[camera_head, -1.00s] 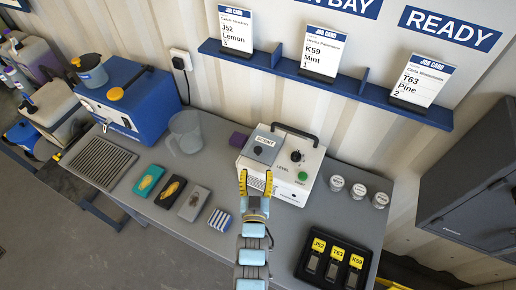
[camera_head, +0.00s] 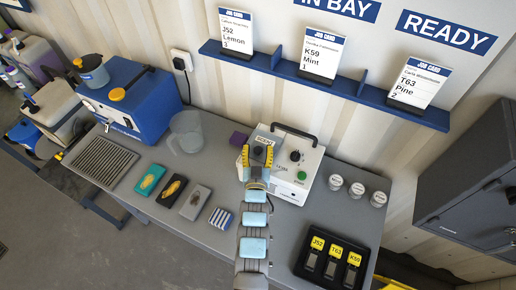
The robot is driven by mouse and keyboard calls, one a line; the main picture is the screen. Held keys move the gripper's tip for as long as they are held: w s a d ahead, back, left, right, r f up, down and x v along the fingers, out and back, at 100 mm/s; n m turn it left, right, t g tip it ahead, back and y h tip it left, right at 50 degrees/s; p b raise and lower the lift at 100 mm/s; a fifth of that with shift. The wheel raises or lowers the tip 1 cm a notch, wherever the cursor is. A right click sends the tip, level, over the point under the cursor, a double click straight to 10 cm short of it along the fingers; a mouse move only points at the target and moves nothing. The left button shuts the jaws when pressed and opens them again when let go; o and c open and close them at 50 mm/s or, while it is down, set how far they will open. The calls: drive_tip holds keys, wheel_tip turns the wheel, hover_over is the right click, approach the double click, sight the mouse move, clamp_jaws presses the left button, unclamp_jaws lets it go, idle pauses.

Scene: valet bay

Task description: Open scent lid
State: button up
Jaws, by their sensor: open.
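A white scent machine (camera_head: 308,166) with a dark carry handle stands at the back middle of the bench. Its grey square lid (camera_head: 265,138), marked SCENT, lies flat on the top left and looks closed. A dial and a green button sit to the right of the lid. My gripper (camera_head: 257,155) has yellow fingers spread apart, one on each side of the dark knob on the lid. It looks empty. The fingers cover part of the lid, and I cannot tell whether they touch it.
A purple block (camera_head: 238,140) and a clear jug (camera_head: 186,132) stand left of the machine. Several small tins, including one (camera_head: 335,183), stand to its right. A black key tray (camera_head: 331,262) lies at front right. A striped block (camera_head: 221,219) lies front left. The job-card shelf (camera_head: 325,80) is behind.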

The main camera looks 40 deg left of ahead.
idle(0.3)
clamp_jaws()
